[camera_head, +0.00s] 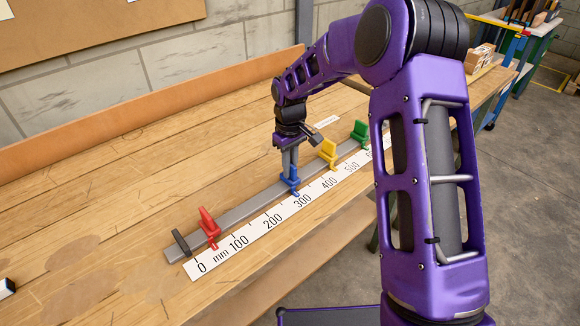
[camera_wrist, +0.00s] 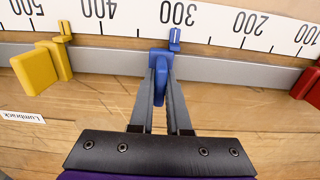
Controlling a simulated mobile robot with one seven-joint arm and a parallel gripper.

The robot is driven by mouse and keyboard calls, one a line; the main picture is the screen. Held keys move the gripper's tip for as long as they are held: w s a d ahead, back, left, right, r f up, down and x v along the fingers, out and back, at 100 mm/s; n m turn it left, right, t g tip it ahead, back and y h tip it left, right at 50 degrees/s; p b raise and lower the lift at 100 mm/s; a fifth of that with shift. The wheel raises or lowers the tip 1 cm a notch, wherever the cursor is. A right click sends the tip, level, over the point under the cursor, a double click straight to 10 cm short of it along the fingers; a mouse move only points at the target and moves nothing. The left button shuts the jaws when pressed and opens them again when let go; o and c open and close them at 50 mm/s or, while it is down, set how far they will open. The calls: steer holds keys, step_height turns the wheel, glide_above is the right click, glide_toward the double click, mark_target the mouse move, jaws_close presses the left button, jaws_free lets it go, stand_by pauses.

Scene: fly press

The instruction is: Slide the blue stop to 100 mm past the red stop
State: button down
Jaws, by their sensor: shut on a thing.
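The blue stop (camera_head: 290,181) sits on the grey rail (camera_head: 240,208), its pointer near the 300 mark of the white scale (camera_head: 262,222). My gripper (camera_head: 290,165) is over the rail, shut on the blue stop's upright tab. In the wrist view my gripper's two fingers (camera_wrist: 161,85) close on the blue stop (camera_wrist: 160,58) from both sides. The red stop (camera_head: 209,226) is nearer the scale's zero end, between the 0 and 100 labels. It also shows cut off at the right edge of the wrist view (camera_wrist: 306,82).
A yellow stop (camera_head: 328,151) and a green stop (camera_head: 360,132) stand farther up the rail, past blue. A dark end block (camera_head: 181,241) closes the zero end. The rail between blue and red is clear. A wooden board (camera_head: 130,116) runs along the bench's back.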

steer(key=shift+a, duration=0.1)
stand_by(0.3)
steer(key=s+a, duration=0.3)
steer(key=a, duration=0.1)
steer(key=s+a+b, duration=0.1)
steer(key=s+a, duration=0.5)
steer(key=a, duration=0.1)
steer(key=shift+s+a+b, duration=0.2)
steer(key=shift+a+b, duration=0.1)
steer(key=shift+a, duration=0.05)
steer(key=c, duration=0.9)
jaws_free()
steer(key=shift+d, duration=0.1)
step_height(320, 180, up, 18)
steer(key=shift+f+p, duration=0.25)
steer(key=shift+p, duration=0.9)
steer(key=shift+w, duration=0.1)
